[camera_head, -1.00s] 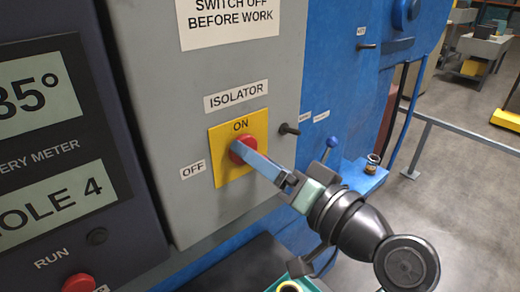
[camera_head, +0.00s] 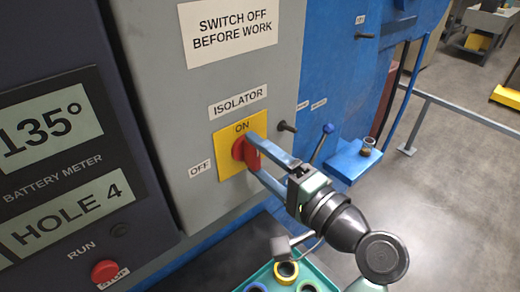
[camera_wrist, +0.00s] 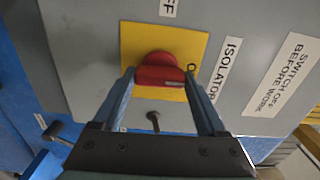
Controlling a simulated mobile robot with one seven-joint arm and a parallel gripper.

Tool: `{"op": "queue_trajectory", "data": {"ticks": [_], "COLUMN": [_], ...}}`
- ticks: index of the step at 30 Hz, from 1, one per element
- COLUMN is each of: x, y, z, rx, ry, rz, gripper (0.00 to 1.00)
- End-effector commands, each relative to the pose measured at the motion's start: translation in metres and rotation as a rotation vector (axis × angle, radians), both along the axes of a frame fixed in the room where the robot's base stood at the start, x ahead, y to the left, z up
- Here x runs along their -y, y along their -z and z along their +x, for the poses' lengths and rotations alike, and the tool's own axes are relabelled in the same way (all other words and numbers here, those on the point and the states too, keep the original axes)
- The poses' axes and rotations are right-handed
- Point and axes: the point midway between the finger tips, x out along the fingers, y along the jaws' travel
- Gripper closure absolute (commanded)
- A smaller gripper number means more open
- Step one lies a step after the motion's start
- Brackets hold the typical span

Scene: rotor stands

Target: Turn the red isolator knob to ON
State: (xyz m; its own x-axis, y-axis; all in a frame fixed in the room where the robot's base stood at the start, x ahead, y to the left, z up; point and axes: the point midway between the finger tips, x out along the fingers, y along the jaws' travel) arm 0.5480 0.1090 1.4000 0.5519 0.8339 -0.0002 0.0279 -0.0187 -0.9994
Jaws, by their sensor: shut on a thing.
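The red isolator knob (camera_head: 239,149) sits on a yellow plate (camera_head: 228,172) on the grey cabinet, between the ON label above and the OFF label at left. Its raised bar stands roughly upright in the head view. In the wrist view the knob (camera_wrist: 160,73) shows its bar lying crosswise, with a pale mark at the end nearer the partly hidden ON lettering. My gripper (camera_head: 256,156) reaches in from the lower right, with one finger at the upper end of the bar and one at the lower end. It is shut on the knob, and both fingers (camera_wrist: 160,78) flank it.
A dark peg (camera_head: 287,127) sticks out of the cabinet just right of the plate. A red stop button (camera_head: 104,271) is lower left. A teal tray (camera_head: 268,274) lies below my arm.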

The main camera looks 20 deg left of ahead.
Motion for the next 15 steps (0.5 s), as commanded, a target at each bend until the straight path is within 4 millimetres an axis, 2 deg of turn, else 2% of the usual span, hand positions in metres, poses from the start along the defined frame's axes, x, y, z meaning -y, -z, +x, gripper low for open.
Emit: {"op": "queue_trajectory", "data": {"ticks": [15], "x": [0.0010], "y": [-0.0009], "z": [0.0008], "rx": [-0.042], "ry": [0.004], "rz": [0.031], "gripper": [0.81]}}
